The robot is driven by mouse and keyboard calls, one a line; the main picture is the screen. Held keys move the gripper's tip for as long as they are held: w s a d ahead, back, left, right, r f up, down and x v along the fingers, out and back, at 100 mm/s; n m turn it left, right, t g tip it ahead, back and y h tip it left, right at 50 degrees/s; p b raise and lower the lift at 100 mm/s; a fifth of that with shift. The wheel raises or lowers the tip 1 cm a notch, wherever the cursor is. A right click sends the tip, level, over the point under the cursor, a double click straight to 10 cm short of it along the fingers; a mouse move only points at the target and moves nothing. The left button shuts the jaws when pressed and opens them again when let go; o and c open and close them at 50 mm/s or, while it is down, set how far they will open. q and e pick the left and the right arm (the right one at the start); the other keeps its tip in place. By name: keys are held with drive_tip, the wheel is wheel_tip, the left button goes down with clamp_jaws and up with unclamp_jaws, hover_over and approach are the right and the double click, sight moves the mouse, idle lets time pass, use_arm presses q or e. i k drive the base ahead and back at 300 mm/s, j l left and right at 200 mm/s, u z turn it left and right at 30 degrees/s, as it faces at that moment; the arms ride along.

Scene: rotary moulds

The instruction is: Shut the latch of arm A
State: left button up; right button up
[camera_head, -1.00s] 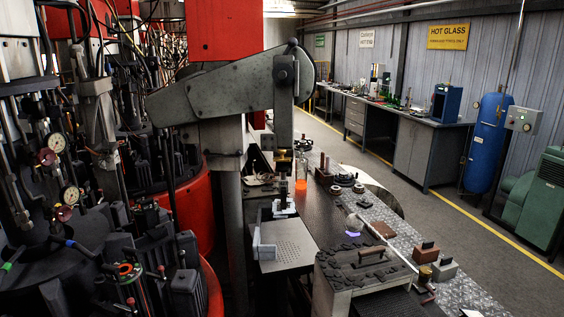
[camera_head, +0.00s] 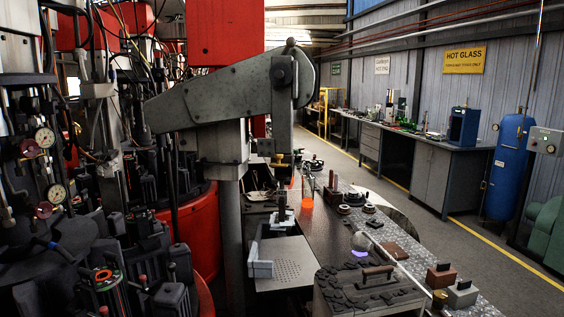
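No latch that I can pick out as that of arm A shows clearly, and no letter A can be read. A large grey machine arm (camera_head: 215,97) reaches across the middle of the view, with a grey upright link (camera_head: 283,125) hanging from its right end. A brass-coloured fitting (camera_head: 280,159) and a small pale clamp (camera_head: 281,215) are below that link. The dark machine (camera_head: 85,250) at the left has many blocks, hoses and gauges, and its small fittings are too dark to tell apart. Neither of my grippers is in view.
An orange glowing glass piece (camera_head: 307,198) stands on the dark bench behind a perforated plate (camera_head: 292,270). A black-topped block (camera_head: 370,286) is in front. A thin pale rod (camera_head: 403,267) lies across the bench's right side. The floor (camera_head: 425,212) is clear toward the workbenches.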

sight(278, 157)
drive_tip(key=i+l+u, duration=0.15)
drive_tip(key=l, duration=0.35)
drive_tip(key=i+l+u, duration=0.1)
drive_tip(key=l, duration=0.4)
drive_tip(key=i+l+u, duration=0.15)
drive_tip(key=l, duration=0.35)
